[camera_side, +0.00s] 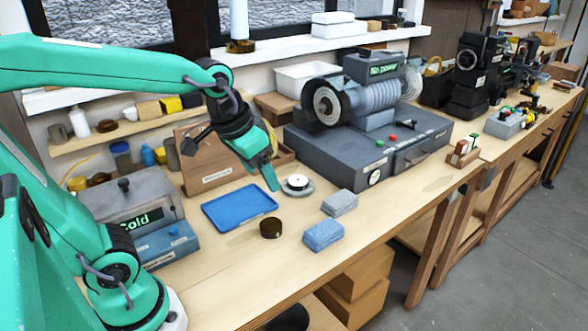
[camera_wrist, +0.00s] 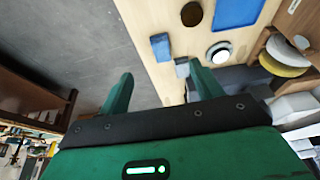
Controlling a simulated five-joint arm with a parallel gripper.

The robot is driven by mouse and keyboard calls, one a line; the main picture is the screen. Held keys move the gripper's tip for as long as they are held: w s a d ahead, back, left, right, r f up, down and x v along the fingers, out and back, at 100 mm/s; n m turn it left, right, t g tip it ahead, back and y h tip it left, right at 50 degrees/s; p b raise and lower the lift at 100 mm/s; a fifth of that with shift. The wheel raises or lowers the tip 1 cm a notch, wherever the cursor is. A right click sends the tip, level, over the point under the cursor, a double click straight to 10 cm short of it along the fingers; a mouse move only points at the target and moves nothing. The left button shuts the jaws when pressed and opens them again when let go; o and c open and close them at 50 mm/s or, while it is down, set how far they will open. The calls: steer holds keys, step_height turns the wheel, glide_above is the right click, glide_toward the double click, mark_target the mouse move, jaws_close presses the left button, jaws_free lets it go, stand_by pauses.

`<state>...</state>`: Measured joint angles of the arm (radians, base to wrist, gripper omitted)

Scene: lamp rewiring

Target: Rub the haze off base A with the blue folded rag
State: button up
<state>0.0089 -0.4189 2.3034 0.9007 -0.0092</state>
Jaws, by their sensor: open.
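The blue folded rag (camera_side: 323,235) lies on the bench near its front edge, and it also shows in the wrist view (camera_wrist: 160,46). A grey folded cloth (camera_side: 340,203) lies just behind it. A round piece with a white top on a grey disc (camera_side: 298,186) stands by the blue tray; it shows in the wrist view too (camera_wrist: 219,53). A dark brown round piece (camera_side: 270,228) sits in front of the tray. I read no label A on either, so I cannot tell which is base A. My gripper (camera_side: 272,182) is open and empty, above the bench beside the white-topped piece.
The flat blue tray (camera_side: 240,208) lies left of the round pieces. A large grey machine (camera_side: 370,145) stands behind. A grey lidded box (camera_side: 130,205) with a lit sign is at left.

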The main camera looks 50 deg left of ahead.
steer(key=w+f+g, duration=0.2)
steer(key=w+f, duration=0.3)
steer(key=w, duration=0.5)
steer(key=g, duration=0.2)
glide_toward(324, 229)
steer(key=shift+s+f, duration=0.15)
steer(key=shift+s, duration=0.15)
steer(key=shift+w+f, duration=0.3)
steer(key=shift+f, duration=0.2)
steer(key=shift+f, duration=0.2)
steer(key=shift+f, duration=3.8)
